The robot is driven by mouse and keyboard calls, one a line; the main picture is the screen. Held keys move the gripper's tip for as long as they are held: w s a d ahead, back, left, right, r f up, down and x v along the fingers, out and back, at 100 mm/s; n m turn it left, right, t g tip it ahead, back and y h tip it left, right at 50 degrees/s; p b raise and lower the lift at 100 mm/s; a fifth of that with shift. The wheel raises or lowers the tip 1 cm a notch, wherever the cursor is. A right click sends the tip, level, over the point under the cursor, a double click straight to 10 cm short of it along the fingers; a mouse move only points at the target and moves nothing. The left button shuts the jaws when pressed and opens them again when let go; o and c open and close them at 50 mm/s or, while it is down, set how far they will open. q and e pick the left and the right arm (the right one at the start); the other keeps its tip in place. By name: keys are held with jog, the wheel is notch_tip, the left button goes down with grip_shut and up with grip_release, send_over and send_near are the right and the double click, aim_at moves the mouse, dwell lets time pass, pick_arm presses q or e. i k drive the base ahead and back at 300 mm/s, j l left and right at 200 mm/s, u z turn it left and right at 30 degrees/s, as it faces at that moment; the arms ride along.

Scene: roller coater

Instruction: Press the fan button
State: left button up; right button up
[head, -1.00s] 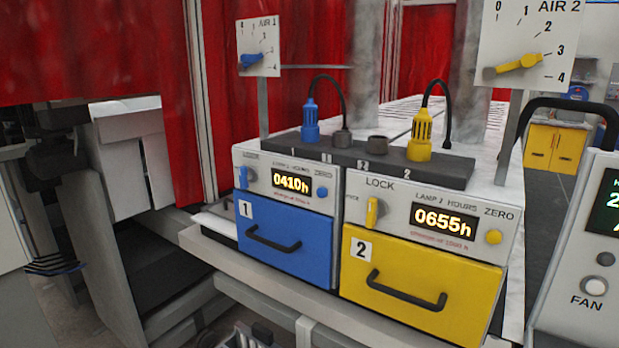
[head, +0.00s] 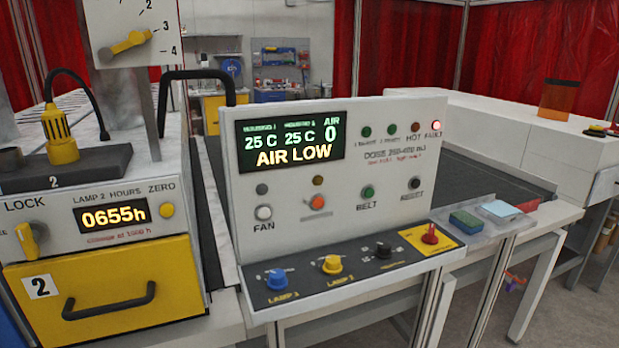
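The fan button (head: 264,213) is a round white button above the FAN label, at the lower left of the white control panel's (head: 400,130) upright face. A dark, unlit round indicator (head: 262,189) sits just above it. The panel display (head: 290,144) reads 25 C, 25 C, AIR 0 and AIR LOW. The fault light (head: 436,125) glows red. Neither of my grippers shows in the head view now, and nothing covers the button.
Below the face, a sloped ledge has lamp knobs (head: 277,279) and a red switch (head: 430,234). A black bar handle (head: 196,76) rises left of the panel. The yellow drawer unit (head: 110,285) stands at left. Sponges (head: 466,221) lie in a tray at right.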

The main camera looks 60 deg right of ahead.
aim_at(264, 213)
jog(key=z, duration=1.95)
